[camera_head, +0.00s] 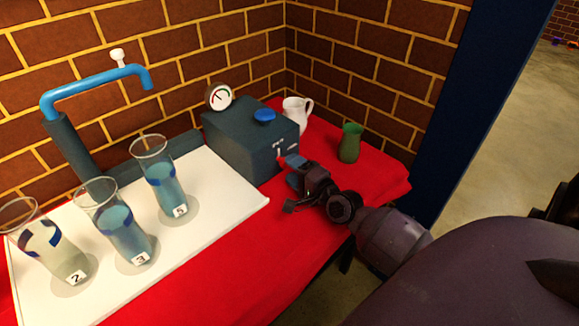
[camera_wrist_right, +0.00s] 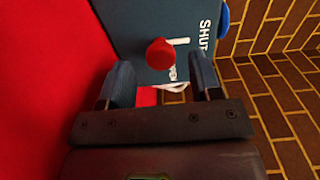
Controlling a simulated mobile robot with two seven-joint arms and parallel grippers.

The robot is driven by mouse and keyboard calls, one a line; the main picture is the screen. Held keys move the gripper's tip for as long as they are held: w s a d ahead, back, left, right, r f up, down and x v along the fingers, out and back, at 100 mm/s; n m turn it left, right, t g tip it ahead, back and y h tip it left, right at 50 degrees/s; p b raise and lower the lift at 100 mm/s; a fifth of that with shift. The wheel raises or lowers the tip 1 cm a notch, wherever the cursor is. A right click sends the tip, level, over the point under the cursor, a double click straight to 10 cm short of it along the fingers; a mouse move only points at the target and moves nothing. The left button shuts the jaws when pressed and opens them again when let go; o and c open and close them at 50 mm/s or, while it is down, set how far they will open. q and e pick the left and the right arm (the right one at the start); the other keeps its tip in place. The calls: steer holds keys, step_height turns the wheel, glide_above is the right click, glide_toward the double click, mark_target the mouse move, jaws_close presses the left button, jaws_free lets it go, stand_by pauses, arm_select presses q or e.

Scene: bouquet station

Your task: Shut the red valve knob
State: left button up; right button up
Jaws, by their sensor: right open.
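The red valve knob (camera_wrist_right: 160,53) shows in the right wrist view on the front face of a blue-grey box (camera_wrist_right: 130,25). The word SHUT and a white mark are printed beside it. My right gripper (camera_head: 290,168) is in front of the box's lower front. In the wrist view it (camera_wrist_right: 160,82) is open, with the knob ahead of the gap between its fingers, seemingly not gripped. My left gripper is not in view.
A blue knob (camera_head: 264,116) and a gauge (camera_head: 219,97) are on the box. A white jug (camera_head: 297,113) and green vase (camera_head: 350,143) stand to its right. Glass vases (camera_head: 164,180) stand on a white board (camera_head: 225,190) at left, under a blue pipe (camera_head: 95,83). Brick walls close the back.

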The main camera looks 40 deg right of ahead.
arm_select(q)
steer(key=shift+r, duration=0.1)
arm_select(e)
steer(key=s, duration=0.9)
steer(key=shift+d, duration=0.35)
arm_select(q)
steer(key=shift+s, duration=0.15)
